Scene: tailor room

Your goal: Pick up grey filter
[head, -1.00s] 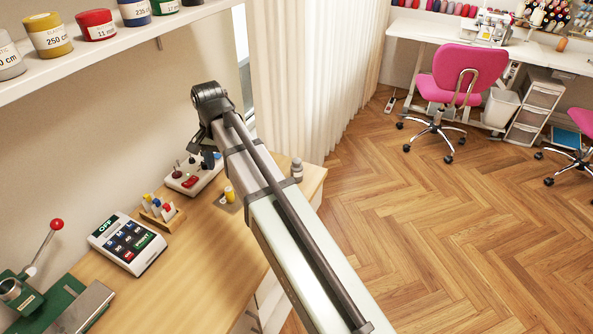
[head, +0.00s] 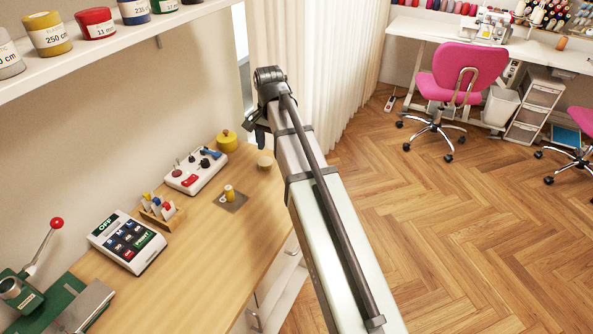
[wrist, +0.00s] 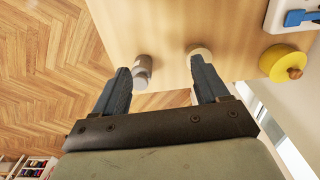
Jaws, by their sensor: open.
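A grey cylinder (wrist: 142,65), likely the grey filter, stands near the edge of the wooden table (wrist: 165,25) in the wrist view. It is just past the tip of the left finger, which covers part of its side. In the head view my gripper (head: 255,134) is partly hidden, and my arm covers the grey cylinder.
A yellow lidded pot (head: 227,142) stands behind a white control box (head: 197,172). The shelf (head: 100,55) overhangs at left.

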